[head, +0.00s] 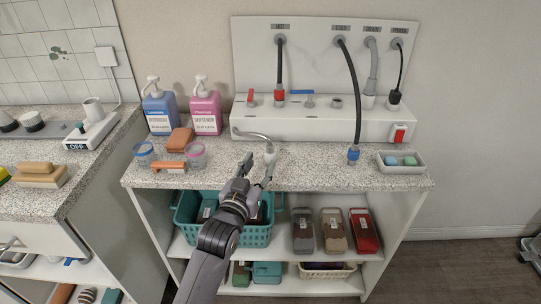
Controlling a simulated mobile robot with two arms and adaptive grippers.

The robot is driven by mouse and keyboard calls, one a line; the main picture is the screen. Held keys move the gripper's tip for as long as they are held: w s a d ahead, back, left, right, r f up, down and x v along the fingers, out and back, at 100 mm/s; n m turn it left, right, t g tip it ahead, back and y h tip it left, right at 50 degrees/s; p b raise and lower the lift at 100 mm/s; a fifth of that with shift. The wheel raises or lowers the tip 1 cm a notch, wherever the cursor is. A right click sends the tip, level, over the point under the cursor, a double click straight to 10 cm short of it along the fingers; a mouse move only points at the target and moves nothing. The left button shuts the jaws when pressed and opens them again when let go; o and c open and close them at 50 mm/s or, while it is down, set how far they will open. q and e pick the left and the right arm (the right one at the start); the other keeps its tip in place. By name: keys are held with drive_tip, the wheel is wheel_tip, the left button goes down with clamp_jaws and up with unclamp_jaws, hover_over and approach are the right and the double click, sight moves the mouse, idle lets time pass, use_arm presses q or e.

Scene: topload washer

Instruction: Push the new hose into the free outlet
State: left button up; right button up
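A black hose (352,95) runs from the wall panel down over the white ledge. Its blue end fitting (353,153) hangs at the counter, in no outlet. On the ledge, a grey outlet with a blue lever (309,99) has no hose on it. A short grey stub (337,102) beside it is also bare. Another black hose (280,62) ends in a red fitting (279,96). My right gripper is out of view.
A grey spout (252,135) reaches out just beyond my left gripper. Blue (159,106) and pink (205,107) bottles stand at the left. A soap tray (401,171) is at the right. A teal basket (257,237) is on the shelf below. The counter's middle is mostly clear.

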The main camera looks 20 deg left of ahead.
sight(269, 148)
use_arm(q)
drive_tip(key=w, duration=0.9)
drive_tip(key=shift+w+d+r+p, duration=0.1)
drive_tip(key=shift+p, duration=0.2)
drive_tip(key=shift+c, duration=0.5)
clamp_jaws()
